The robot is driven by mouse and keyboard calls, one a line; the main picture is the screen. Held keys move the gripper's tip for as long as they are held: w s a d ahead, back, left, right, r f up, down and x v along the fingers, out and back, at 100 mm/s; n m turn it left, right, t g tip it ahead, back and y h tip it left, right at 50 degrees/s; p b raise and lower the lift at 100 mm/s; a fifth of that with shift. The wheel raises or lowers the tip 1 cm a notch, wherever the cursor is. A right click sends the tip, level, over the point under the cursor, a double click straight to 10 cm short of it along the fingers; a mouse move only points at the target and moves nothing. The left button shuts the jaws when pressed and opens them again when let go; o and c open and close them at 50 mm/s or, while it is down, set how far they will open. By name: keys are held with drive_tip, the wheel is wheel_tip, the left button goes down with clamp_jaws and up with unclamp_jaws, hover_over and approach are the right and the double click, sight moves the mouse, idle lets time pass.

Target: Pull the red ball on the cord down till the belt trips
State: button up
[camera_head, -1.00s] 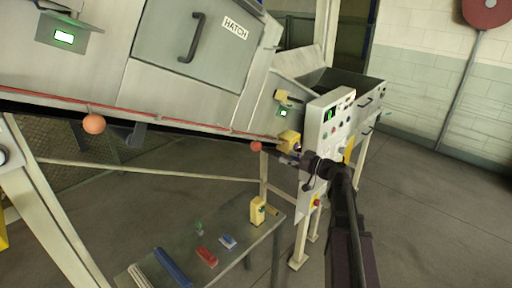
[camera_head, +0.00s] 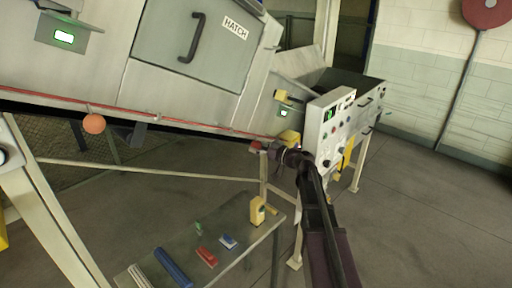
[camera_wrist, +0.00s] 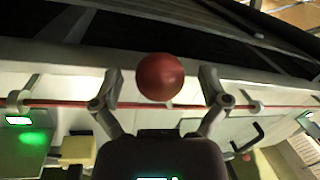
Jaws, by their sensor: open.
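A red ball (camera_head: 255,145) hangs at the right end of the red cord (camera_head: 180,122) under the sloping conveyor casing. In the wrist view the red ball (camera_wrist: 160,77) is between the two spread fingers of my gripper (camera_wrist: 161,88), with a gap on each side. The cord (camera_wrist: 140,105) crosses behind the ball and fingers. In the head view my gripper (camera_head: 268,149) reaches the ball from the right and partly covers it. It is open and holds nothing. A second, orange-red ball (camera_head: 94,124) hangs farther left on the cord.
A yellow box (camera_head: 289,138) and a control panel (camera_head: 328,128) stand close to my gripper at the right. A bench (camera_head: 235,215) below carries several small items and a yellow device (camera_head: 257,211). The floor at the right is clear.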

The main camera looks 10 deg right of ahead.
drive_tip(key=shift+w+a, duration=0.15)
drive_tip(key=shift+a, duration=0.1)
drive_tip(key=shift+d, duration=0.1)
clamp_jaws()
wheel_tip(320, 180, down, 4)
drive_tip(key=b, duration=0.4)
idle(0.3)
unclamp_jaws()
idle(0.4)
